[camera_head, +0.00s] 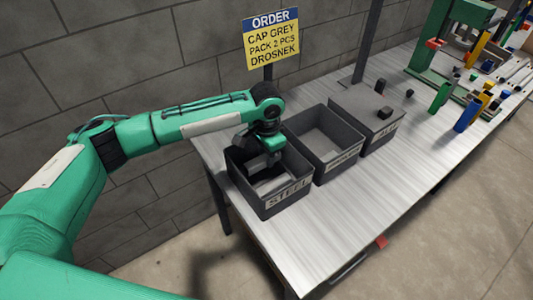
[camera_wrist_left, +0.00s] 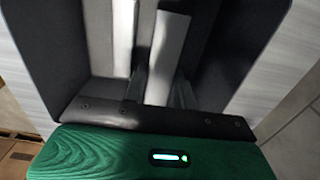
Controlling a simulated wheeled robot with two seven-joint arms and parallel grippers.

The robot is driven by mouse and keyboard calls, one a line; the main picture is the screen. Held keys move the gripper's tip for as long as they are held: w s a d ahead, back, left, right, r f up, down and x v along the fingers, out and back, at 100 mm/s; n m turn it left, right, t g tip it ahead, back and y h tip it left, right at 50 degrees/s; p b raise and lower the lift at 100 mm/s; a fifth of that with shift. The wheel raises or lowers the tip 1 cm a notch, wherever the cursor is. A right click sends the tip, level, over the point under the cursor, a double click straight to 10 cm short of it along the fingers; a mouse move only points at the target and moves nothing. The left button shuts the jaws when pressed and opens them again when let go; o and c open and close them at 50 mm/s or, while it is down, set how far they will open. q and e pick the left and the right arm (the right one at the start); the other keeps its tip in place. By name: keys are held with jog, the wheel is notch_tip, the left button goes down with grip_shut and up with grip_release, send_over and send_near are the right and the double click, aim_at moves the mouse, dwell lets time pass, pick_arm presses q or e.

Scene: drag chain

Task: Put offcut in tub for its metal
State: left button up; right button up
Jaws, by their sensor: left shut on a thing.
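My left gripper (camera_head: 268,160) reaches down into the open dark tub labelled STEEL (camera_head: 287,200), the nearest of the row. It is shut on a pale grey flat offcut (camera_wrist_left: 167,50), which shows between the two fingers in the left wrist view. The offcut is inside the tub's walls (camera_wrist_left: 60,50); I cannot tell whether it touches the floor. A second pale strip (camera_wrist_left: 122,40) lies beside it in the tub. A grey piece also shows below the gripper in the head view (camera_head: 270,184). My right gripper is not in view.
A middle open tub (camera_head: 341,168) and a third box labelled ALU (camera_head: 384,138), with a small dark piece (camera_head: 385,112) on it, stand behind. An order sign (camera_head: 271,38) stands behind the tubs. Coloured blocks and a green press (camera_head: 432,60) are far right. The near tabletop (camera_head: 330,225) is clear.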

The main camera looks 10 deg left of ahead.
pick_arm(q)
jog(key=shift+f, duration=0.3)
jog(key=shift+f+p, duration=0.25)
jog(key=shift+p, duration=0.1)
jog(key=o, duration=1.1)
jog(key=shift+c, duration=0.2)
jog(key=shift+r, duration=0.1)
